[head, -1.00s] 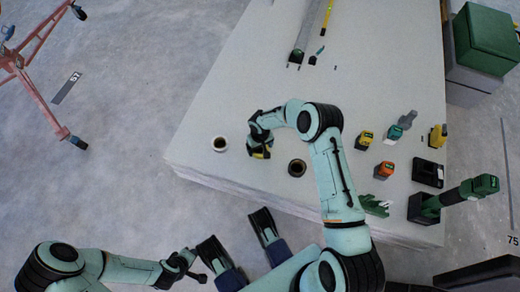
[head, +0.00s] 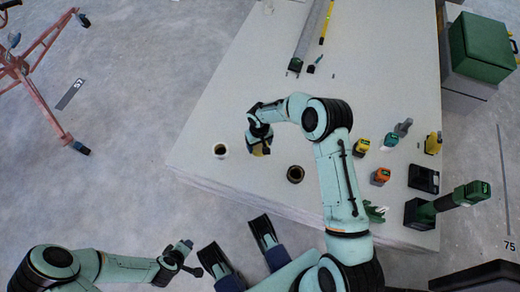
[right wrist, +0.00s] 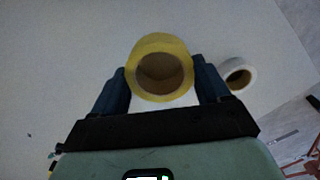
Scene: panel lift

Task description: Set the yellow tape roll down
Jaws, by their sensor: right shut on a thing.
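The yellow tape roll (right wrist: 160,46) is between the two fingers of my right gripper (right wrist: 160,88) in the right wrist view, with its hole facing the camera. The right gripper is shut on it. In the head view the yellow roll (head: 261,150) shows only partly below the right gripper (head: 260,143), over the front part of the pale table (head: 230,110). I cannot tell whether the roll touches the table top. My left gripper (head: 190,262) is in front of the table, away from the roll; its fingers are too small to read.
A white tape roll (head: 220,150) stands left of the yellow one, and a dark brown roll (head: 295,174) to its right. Several tools and batteries, such as an orange one (head: 380,177), fill the right side. A green drill (head: 462,196) is at the right edge.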

